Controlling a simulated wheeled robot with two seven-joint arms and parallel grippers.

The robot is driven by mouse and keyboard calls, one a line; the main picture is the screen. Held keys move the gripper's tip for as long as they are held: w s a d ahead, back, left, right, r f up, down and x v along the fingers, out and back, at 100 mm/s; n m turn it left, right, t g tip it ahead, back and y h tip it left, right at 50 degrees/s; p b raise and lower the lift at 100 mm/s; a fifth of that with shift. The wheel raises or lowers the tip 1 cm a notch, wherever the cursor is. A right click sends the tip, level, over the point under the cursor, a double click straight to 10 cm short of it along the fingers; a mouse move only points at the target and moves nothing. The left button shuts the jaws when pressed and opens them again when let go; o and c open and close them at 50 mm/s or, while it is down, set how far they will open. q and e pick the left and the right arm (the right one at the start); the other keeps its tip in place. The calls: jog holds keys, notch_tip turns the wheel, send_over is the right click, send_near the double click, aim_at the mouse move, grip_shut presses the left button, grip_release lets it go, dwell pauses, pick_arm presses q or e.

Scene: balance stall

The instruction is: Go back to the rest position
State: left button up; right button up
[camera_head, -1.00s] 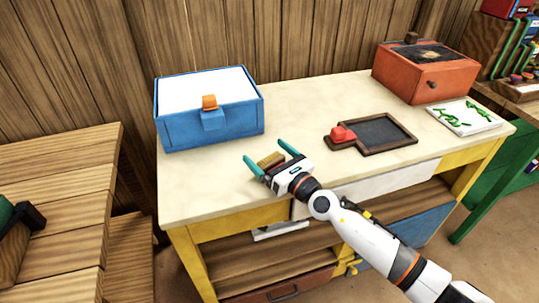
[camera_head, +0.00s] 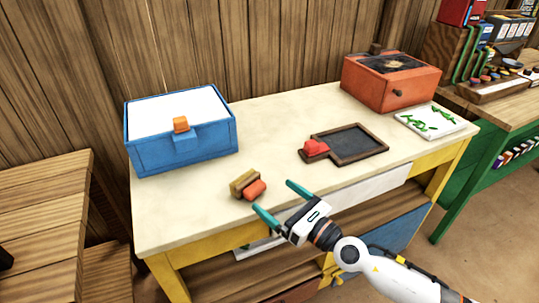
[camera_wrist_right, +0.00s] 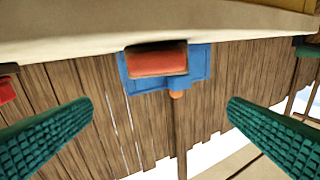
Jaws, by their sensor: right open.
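My right gripper (camera_head: 277,202) is open and empty at the front edge of the cream-topped table (camera_head: 265,130). Its two teal fingers are spread apart. Just left of its fingertips a small block with an olive-brown part (camera_head: 243,180) and an orange-red part (camera_head: 256,189) lies on the table. In the right wrist view, the orange-red part (camera_wrist_right: 157,60) shows between and beyond the teal fingers, with clear space between. My left gripper is not in view.
A blue box (camera_head: 180,148) with an orange knob stands at the table's left. A dark framed tray (camera_head: 350,143) with a red block (camera_head: 315,147) lies at the middle right. A red-orange box (camera_head: 392,82) and a white leaf-patterned board (camera_head: 430,120) are farther right. A wooden bench (camera_head: 45,190) stands left.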

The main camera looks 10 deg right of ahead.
jog(key=s+d+f+m+h, duration=0.15)
jog(key=d+m+h, duration=0.3)
jog(key=m, duration=0.55)
jog(key=s+d+f+m+t+h, duration=0.1)
jog(key=s+d+m+h, duration=0.15)
jog(key=m+h, duration=0.45)
jog(key=s+d+f+m+h, duration=0.1)
jog(key=s+d+m+h, duration=0.3)
jog(key=m, duration=0.8)
jog(key=s+d+f+m+g+y, duration=0.1)
jog(key=s+f+m+g+y, duration=0.1)
jog(key=s+f+m+g, duration=0.6)
jog(key=s+d+f+m+g+y, duration=0.1)
jog(key=s+f+m+g, duration=0.25)
jog(key=s, duration=0.85)
notch_tip(320, 180, down, 25)
jog(key=g+p, duration=0.2)
jog(key=s+d+f+p, duration=0.1)
jog(key=s+d+f, duration=0.1)
jog(key=s+f, duration=1.1)
jog(key=s+g, duration=0.1)
jog(key=s, duration=0.2)
jog(key=shift+s+d+p, duration=0.35)
jog(key=shift+p, duration=0.05)
